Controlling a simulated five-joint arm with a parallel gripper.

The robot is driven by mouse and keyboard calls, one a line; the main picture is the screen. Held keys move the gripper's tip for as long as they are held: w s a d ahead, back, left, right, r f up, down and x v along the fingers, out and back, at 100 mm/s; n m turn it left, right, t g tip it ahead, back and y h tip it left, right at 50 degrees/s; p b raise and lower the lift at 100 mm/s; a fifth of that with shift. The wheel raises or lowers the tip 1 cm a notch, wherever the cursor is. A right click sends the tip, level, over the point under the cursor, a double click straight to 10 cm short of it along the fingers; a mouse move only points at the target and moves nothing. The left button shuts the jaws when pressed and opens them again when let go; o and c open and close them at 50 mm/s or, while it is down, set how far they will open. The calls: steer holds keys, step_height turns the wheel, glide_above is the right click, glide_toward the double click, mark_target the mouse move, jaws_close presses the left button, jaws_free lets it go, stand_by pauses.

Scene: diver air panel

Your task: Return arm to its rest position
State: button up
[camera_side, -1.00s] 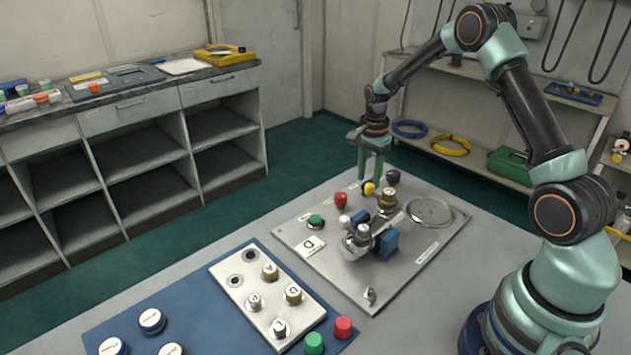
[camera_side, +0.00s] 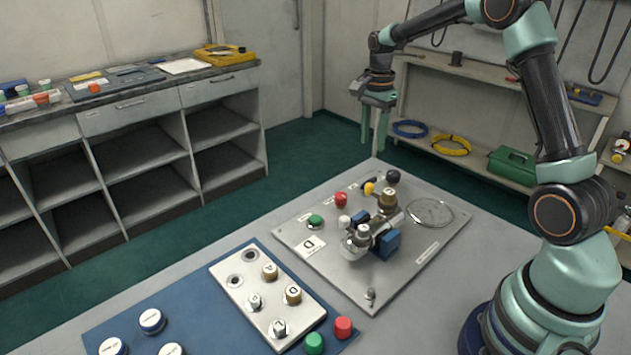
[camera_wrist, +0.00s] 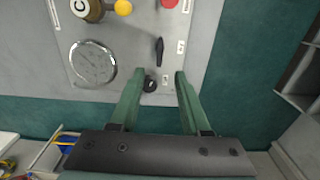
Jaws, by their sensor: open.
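My gripper (camera_side: 375,138) is open and empty, raised in the air above the far corner of the grey air panel (camera_side: 335,262), with its fingers pointing down. In the wrist view my gripper (camera_wrist: 155,95) shows two green fingers apart with nothing between them. The panel (camera_wrist: 115,50) carries a red knob (camera_side: 341,200), a yellow knob (camera_side: 369,188), a black knob (camera_side: 393,176), a green button (camera_side: 315,221) and a brass-coloured knob (camera_side: 388,200). A metal valve fitting with a blue block (camera_side: 385,245) sits mid-panel. A round gauge disc (camera_side: 430,212) is on the right side.
A blue mat (camera_side: 200,325) in front holds a white plate (camera_side: 250,305) with several lettered knobs, plus loose caps. A shelf with a green case (camera_side: 511,167) and hose coils (camera_side: 451,146) stands behind. An open cabinet (camera_side: 130,160) is at the left.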

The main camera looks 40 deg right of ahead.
steer(key=shift+r, duration=0.55)
steer(key=shift+r, duration=0.1)
steer(key=s+a+r+n+t, duration=0.3)
steer(key=s+a+r+n, duration=0.4)
steer(key=a+r+n, duration=0.25)
steer(key=s+a+n+t, duration=0.2)
steer(key=s+a+n, duration=0.5)
steer(key=s, duration=0.3)
steer(key=shift+f+n+t, duration=0.3)
steer(key=shift+f+n, duration=0.15)
steer(key=shift+n, duration=0.4)
